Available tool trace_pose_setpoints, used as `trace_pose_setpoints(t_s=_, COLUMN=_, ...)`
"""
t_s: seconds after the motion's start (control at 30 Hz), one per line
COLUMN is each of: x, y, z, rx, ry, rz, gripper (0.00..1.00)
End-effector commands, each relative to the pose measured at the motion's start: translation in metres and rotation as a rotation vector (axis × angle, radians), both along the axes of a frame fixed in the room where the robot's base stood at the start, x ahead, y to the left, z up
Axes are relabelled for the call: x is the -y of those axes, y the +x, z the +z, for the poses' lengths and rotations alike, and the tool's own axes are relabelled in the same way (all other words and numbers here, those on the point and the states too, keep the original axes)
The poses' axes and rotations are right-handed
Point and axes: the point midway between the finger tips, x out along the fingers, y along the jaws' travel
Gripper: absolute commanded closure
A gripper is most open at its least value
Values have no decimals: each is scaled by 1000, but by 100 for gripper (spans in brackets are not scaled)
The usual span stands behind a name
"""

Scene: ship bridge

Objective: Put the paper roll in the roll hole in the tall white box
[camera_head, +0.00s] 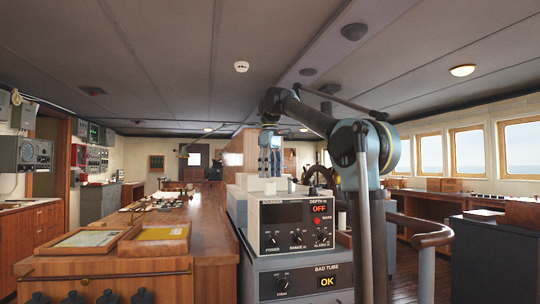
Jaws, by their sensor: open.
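The tall white box (308,254) stands in front of me, right of the wooden counter. Its front panels carry knobs, a red OFF display and a yellow OK display. My arm reaches over it from the right. My gripper (270,171) points down above the rear part of the box top, and its jaws are open. Small pale shapes stand on the box top below and around the gripper. I cannot tell whether one of them is the paper roll, or whether the gripper touches any. The roll hole cannot be made out from this angle.
A long wooden counter (210,223) runs along the left of the box, with two framed trays (157,238) at its near end. A dark console stands at far right.

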Motion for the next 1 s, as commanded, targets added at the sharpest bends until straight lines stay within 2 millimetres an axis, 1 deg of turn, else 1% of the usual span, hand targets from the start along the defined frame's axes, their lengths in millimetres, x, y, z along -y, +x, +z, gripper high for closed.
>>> trace_pose_setpoints(t_s=0.03, x=0, y=0, z=9, rx=0, ry=0, rz=0, gripper=43)
trace_pose_setpoints(t_s=0.2, x=0, y=0, z=36, rx=0, ry=0, rz=0, gripper=43)
trace_pose_setpoints(t_s=0.5, x=0, y=0, z=78, rx=0, ry=0, rz=0, gripper=43)
trace_pose_setpoints(t_s=0.7, x=0, y=0, z=94, rx=0, ry=0, rz=0, gripper=43)
trace_pose_setpoints(t_s=1.0, x=0, y=-1, z=101, rx=0, ry=0, rz=0, gripper=43)
